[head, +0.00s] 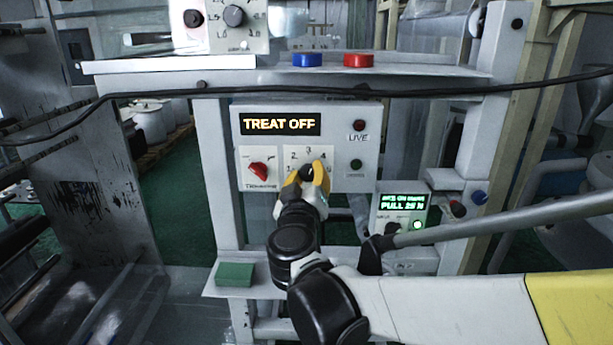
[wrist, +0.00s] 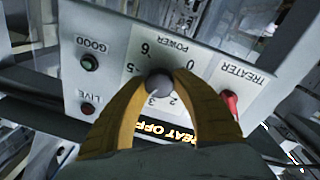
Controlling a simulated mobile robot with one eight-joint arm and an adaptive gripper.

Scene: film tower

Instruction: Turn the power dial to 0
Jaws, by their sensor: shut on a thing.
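The power dial (wrist: 160,86) is a dark round knob on a white plate marked POWER, with numbers around it including 0, 2, 3, 5 and 6. The wrist view shows this panel upside down. My gripper (wrist: 162,92) has its two yellow fingers closed on the dial, one on each side. In the head view my gripper (head: 307,172) reaches the panel and covers most of the dial and the lower part of its scale. I cannot tell which number the dial points to. The display (head: 280,124) above reads TREAT OFF.
A red TREATER switch (head: 258,170) sits left of the dial. LIVE (head: 359,125) and GOOD (head: 356,164) lamps are on the right. Blue (head: 307,59) and red (head: 358,60) buttons are on the shelf above. A black cable (head: 430,94) crosses in front. A small green-display box (head: 403,203) stands lower right.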

